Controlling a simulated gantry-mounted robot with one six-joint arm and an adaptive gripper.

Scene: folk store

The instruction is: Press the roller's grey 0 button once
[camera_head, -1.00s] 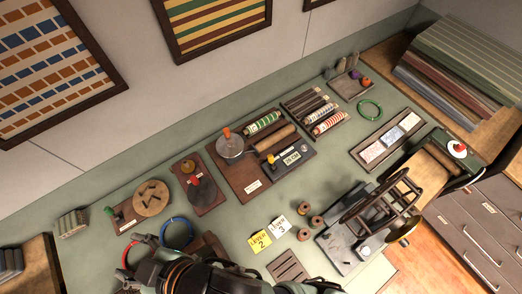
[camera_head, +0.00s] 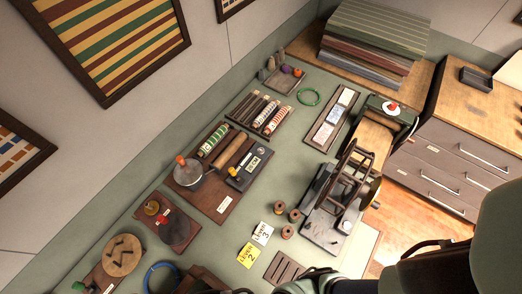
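The roller appears to be the green machine (camera_head: 377,104) with a pale wooden bed (camera_head: 374,138) at the right end of the green table. A red button (camera_head: 393,107) on a white plate sits on its top. I cannot make out a grey 0 button at this size. Parts of my arm show at the bottom and lower right, close to the camera. My gripper's fingertips are not in the picture, so its distance to the roller cannot be told.
A dark spoked-wheel press (camera_head: 340,195) stands just in front of the roller. A card tray (camera_head: 332,117) and a green ring (camera_head: 309,97) lie left of it. Wooden spools (camera_head: 287,232) and lever cards (camera_head: 247,255) are near the front. Drawers (camera_head: 440,175) stand to the right.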

